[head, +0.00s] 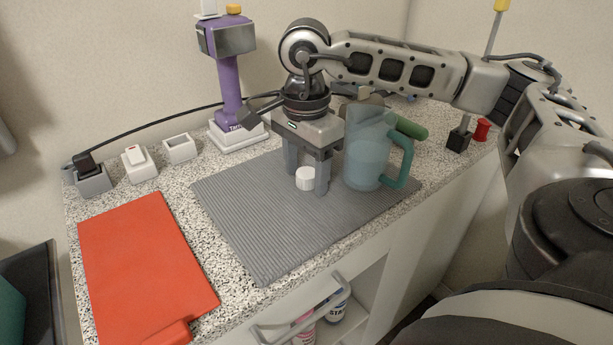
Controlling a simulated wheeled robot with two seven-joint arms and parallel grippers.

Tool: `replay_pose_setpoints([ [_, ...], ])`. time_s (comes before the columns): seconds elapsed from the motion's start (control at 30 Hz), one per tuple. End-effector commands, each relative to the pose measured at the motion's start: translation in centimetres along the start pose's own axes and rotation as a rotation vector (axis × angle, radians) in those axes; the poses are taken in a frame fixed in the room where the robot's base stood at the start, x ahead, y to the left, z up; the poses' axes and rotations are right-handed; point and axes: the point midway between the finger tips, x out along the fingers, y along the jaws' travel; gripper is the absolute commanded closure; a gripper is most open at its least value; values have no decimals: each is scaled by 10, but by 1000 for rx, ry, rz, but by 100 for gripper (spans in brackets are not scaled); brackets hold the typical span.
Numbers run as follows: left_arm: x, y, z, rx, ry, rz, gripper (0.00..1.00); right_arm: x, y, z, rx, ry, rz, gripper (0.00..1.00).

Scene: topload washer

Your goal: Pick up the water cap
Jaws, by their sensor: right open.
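The water cap appears to be a small white cylinder (305,179) on the grey ribbed mat (255,225). My right gripper (306,174) comes down from above with its fingers pointing at the mat. It is open, with the white cap between or just beside its fingertips; I cannot tell whether either finger touches it. The cap rests on the mat. A translucent blue-green pitcher (366,160) stands on the mat just right of the gripper. My left gripper is not in view.
A red cutting board (145,265) lies at the front left. A green cylinder (411,127) is behind the pitcher. The mat's front part is clear. Bottles (335,306) sit in the open compartment below.

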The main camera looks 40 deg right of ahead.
Motion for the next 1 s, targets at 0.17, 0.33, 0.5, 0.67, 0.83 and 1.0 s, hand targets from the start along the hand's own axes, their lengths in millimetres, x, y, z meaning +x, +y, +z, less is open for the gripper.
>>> replay_pose_setpoints([
  [0.17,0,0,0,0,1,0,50,0,0,0,0,0,0,74],
  [0.33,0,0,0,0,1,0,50,0,0,0,0,0,0,91],
  [0.5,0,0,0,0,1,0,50,-1,0,0,0,0,0,91],
  [0.67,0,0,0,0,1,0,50,-3,0,0,0,0,-1,91],
  [0.83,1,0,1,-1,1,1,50,-17,-1,1,-1,-2,-3,91],
  [1.0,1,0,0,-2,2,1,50,-48,10,8,-5,-1,-4,91],
])
